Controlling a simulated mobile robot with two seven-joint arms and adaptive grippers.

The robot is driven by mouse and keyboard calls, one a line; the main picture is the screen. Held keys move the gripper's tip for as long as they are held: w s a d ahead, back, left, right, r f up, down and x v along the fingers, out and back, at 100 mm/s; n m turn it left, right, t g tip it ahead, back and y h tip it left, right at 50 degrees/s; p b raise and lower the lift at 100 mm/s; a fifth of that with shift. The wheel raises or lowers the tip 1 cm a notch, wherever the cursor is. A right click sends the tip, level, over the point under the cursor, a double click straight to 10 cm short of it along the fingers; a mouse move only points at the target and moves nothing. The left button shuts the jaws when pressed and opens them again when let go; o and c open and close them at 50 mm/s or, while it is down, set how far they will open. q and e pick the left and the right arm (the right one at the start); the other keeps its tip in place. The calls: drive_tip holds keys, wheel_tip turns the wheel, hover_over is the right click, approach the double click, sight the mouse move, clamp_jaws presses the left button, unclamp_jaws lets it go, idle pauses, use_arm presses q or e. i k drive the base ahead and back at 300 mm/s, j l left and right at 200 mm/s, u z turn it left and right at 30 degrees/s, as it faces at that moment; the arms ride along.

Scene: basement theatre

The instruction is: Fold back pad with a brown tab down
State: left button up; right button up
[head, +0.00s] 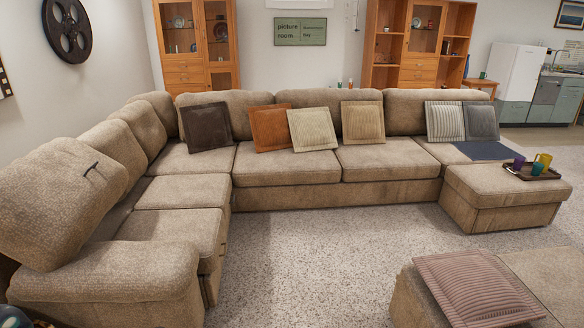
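A tan back pad (52,205) stands at the near left end of the sectional sofa, leaning back to the left. A small dark brown tab (91,169) sticks out near its upper right edge. The pad rises above the sofa arm (110,272) and looks larger than the pads behind it. Its back side and lower edge are partly hidden. Neither of my grippers is in view.
The sofa's seat cushions (178,232) beside the pad are clear. Several throw pillows (270,128) lean along the far back. An ottoman (505,196) with a tray of cups (532,172) stands right. Another ottoman (548,277) holds a striped cushion (478,289). The carpet (310,262) between is open.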

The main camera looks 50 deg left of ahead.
sight(54, 198)
drive_tip(key=u, duration=2.95)
drive_tip(key=i+l, duration=0.25)
drive_tip(key=i+l+u, duration=0.1)
drive_tip(key=i+l, duration=0.15)
drive_tip(key=l, duration=0.2)
drive_tip(key=i+l, duration=0.2)
drive_tip(key=l, duration=0.2)
drive_tip(key=i+l, duration=0.25)
drive_tip(key=i+l+u, duration=0.1)
drive_tip(key=l, duration=0.4)
drive_tip(key=i+l, duration=0.3)
drive_tip(key=i+l+u, duration=0.05)
